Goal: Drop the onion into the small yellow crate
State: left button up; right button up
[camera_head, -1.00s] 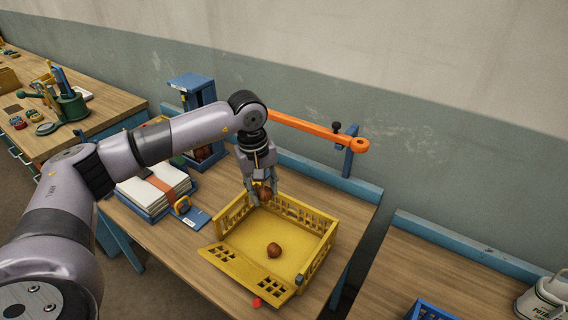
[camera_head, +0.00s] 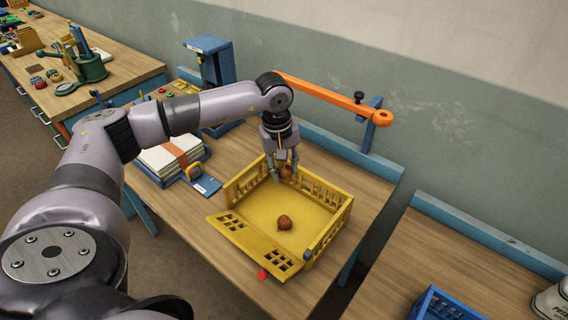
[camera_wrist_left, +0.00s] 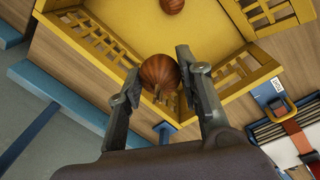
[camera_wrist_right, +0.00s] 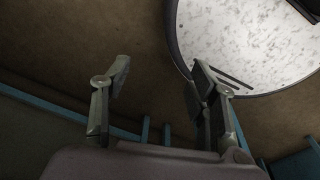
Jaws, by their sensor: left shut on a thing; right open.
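The yellow crate (camera_head: 262,205) stands on the wooden table with its front wall folded down flat. One brown onion (camera_head: 284,222) lies on its floor near the middle; it also shows at the top of the left wrist view (camera_wrist_left: 172,5). My left gripper (camera_head: 286,172) points down at the crate's back corner and is shut on a second onion (camera_wrist_left: 159,74). That onion sits between the two fingertips; its height above the crate floor is hard to tell. My right gripper (camera_wrist_right: 160,80) is open and empty, over dark floor, seen only in its own wrist view.
A stack of papers with an orange band (camera_head: 172,158) lies left of the crate. An orange bar (camera_head: 335,98) runs behind my left arm. A small red object (camera_head: 262,274) lies before the crate. A blue crate (camera_head: 440,303) stands on the right table.

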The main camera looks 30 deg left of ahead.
aim_at(279, 170)
pick_arm(q)
jog(key=shift+r, duration=0.1)
jog(key=o, duration=1.1)
pick_arm(e)
jog(key=shift+s+a, duration=0.15)
jog(key=shift+s, duration=1.1)
pick_arm(q)
notch_tip(279, 170, up, 12)
jog(key=s, duration=0.1)
jog(key=shift+a, duration=0.35)
pick_arm(e)
jog(key=shift+w, duration=0.35)
